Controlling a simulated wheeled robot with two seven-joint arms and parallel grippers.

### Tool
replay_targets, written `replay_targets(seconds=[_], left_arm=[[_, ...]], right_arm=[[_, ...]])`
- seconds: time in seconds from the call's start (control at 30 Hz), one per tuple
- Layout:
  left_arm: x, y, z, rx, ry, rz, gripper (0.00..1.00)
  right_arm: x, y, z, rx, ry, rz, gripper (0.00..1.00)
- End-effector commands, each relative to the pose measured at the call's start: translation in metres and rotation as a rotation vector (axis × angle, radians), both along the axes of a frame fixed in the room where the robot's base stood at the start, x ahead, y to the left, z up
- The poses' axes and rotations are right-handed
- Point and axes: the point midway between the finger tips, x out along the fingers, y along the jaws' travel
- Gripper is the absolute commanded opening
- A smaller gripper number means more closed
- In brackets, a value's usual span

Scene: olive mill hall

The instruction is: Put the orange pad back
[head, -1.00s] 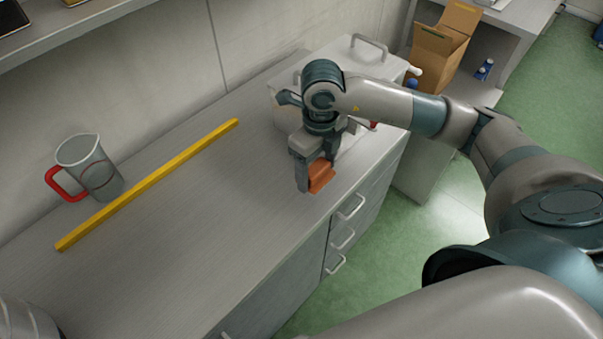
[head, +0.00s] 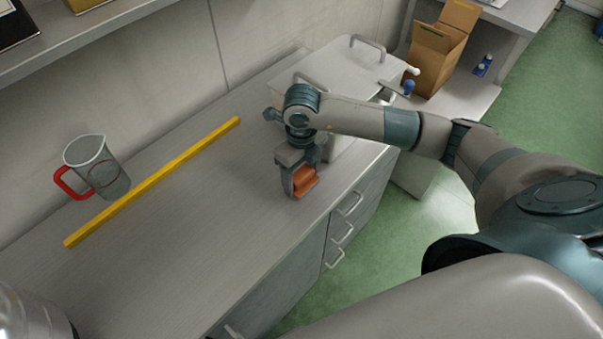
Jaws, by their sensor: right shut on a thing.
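The orange pad (head: 305,183) is between the fingers of my right gripper (head: 299,184), which is shut on it. The gripper points down at the grey counter (head: 212,225), close to the counter's front edge. I cannot tell whether the pad touches the counter top or hangs just above it. The gripper's fingers hide part of the pad. My left gripper does not show.
A yellow bar (head: 155,180) lies across the counter. A measuring jug (head: 97,168) with a red handle stands behind it. A lidded box (head: 345,70) stands behind my right arm. A cardboard box (head: 440,50) and blue-capped bottles are further right. The counter's middle is clear.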

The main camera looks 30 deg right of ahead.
Motion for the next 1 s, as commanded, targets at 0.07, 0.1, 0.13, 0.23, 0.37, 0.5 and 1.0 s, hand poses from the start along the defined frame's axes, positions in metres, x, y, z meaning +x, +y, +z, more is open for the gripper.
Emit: replay_targets(seconds=[0.07, 0.1, 0.13, 0.23, 0.37, 0.5, 1.0], left_arm=[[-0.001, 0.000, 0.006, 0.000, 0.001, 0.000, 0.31], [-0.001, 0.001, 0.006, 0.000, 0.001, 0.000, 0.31], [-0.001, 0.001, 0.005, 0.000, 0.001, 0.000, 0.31], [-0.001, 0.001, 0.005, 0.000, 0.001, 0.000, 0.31], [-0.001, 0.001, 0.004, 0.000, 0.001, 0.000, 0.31], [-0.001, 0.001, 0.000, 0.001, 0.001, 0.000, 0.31], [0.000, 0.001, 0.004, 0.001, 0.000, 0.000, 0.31]], right_arm=[[-0.001, 0.000, -0.005, -0.002, 0.002, 0.000, 0.45], [0.000, 0.000, -0.007, -0.001, 0.000, 0.000, 0.45], [0.000, 0.000, -0.008, -0.001, 0.000, 0.001, 0.45], [0.000, 0.000, -0.009, -0.001, -0.001, 0.001, 0.45], [0.000, 0.000, -0.009, -0.001, -0.001, 0.001, 0.45], [0.000, 0.000, -0.013, -0.001, -0.001, 0.001, 0.45], [0.000, 0.000, -0.009, -0.001, -0.001, 0.001, 0.84]])
